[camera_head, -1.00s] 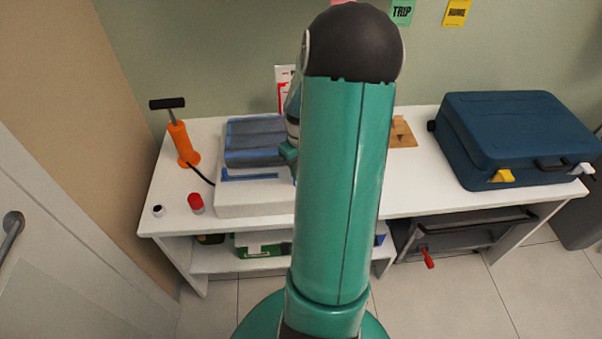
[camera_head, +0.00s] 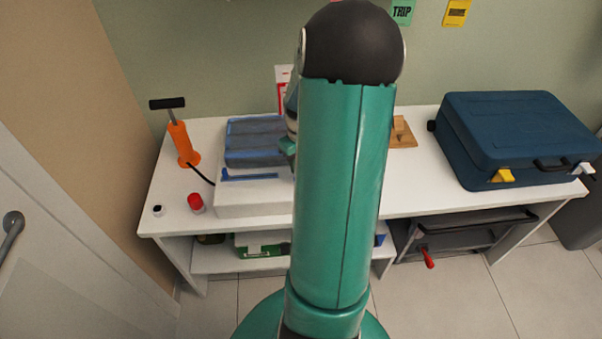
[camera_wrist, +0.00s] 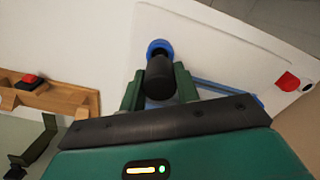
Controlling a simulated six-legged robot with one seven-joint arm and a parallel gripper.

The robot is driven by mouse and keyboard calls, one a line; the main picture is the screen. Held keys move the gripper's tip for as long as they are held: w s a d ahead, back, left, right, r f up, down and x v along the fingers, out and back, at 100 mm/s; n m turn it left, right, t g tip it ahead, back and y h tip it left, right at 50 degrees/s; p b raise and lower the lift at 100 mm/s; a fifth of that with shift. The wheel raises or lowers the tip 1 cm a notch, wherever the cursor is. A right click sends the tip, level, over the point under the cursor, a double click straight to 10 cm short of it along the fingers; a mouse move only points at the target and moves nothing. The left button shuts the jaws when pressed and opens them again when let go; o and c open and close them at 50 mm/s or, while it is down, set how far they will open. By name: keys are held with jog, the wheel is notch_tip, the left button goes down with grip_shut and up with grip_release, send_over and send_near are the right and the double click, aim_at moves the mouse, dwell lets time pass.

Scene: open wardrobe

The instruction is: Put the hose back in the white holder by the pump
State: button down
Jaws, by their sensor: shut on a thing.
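The orange pump (camera_head: 183,144) with a black handle stands at the left end of the white table. Its black hose (camera_head: 200,174) runs right toward the white slab and is then hidden. A small white holder (camera_head: 158,211) with a dark opening sits in front of the pump, near the table's front edge. It shows partly at the right edge of the wrist view (camera_wrist: 307,86). My gripper (camera_wrist: 158,82) is shut on the black hose end (camera_wrist: 160,79). A blue ring (camera_wrist: 159,46) shows just beyond the hose end; I cannot tell whether they touch. My arm hides the gripper in the head view.
A red cap (camera_head: 196,203) stands right of the holder. A wooden block (camera_head: 403,133) and a blue suitcase (camera_head: 515,137) stand farther right. The front left tabletop around the holder is mostly clear.

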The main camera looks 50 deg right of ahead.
jog(key=shift+r, duration=1.55)
jog(key=shift+w+a+f, duration=0.1)
jog(key=shift+a, duration=0.05)
dwell(0.6)
